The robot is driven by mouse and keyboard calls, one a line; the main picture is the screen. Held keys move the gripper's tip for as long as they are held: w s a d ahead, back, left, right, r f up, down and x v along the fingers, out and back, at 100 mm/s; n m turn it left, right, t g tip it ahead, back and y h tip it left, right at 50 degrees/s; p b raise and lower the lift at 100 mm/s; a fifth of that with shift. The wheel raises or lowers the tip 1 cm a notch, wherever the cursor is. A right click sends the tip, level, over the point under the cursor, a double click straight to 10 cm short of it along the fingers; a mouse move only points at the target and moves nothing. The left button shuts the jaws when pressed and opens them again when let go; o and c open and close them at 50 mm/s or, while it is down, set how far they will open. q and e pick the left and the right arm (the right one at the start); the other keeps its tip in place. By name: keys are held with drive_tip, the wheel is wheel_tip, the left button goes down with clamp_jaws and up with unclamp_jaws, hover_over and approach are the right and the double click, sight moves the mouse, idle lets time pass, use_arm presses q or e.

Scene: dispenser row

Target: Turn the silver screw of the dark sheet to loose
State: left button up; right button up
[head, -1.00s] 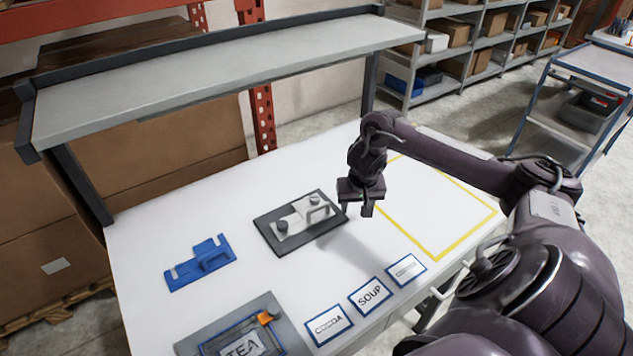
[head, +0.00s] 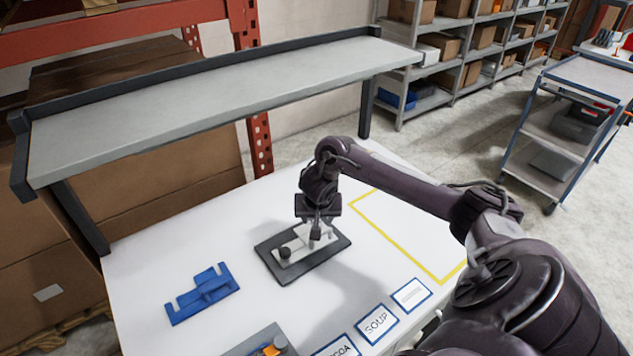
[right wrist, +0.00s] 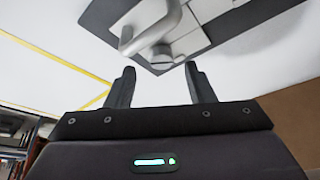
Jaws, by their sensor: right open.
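The dark sheet (head: 288,273) lies flat on the white table, with a light grey metal plate (head: 292,256) on it. A dark round knob (head: 285,253) stands at the plate's left end. In the right wrist view a silver round part (right wrist: 160,58), which looks like the silver screw, shows beside a bent silver handle (right wrist: 130,44). My right gripper (head: 316,236) points down over the right part of the plate. Its two fingers (right wrist: 159,78) are open and apart, with the silver part just beyond the gap. I cannot tell whether they touch anything. My left gripper is out of view.
A blue bracket (head: 203,294) lies left of the sheet. Label cards (head: 377,322) lie at the front edge, near a grey board (head: 252,342) with an orange part. A yellow outlined area (head: 405,240) on the right is bare. A raised shelf (head: 220,95) spans the back.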

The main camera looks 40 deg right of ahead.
drive_tip(key=shift+x, duration=1.2)
drive_tip(key=shift+w+f, duration=0.25)
drive_tip(key=shift+f, duration=0.15)
drive_tip(key=shift+c, duration=0.4)
drive_tip(key=c, duration=0.9)
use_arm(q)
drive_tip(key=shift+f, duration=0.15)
use_arm(e)
drive_tip(key=shift+d, duration=0.1)
drive_tip(key=shift+c, duration=0.2)
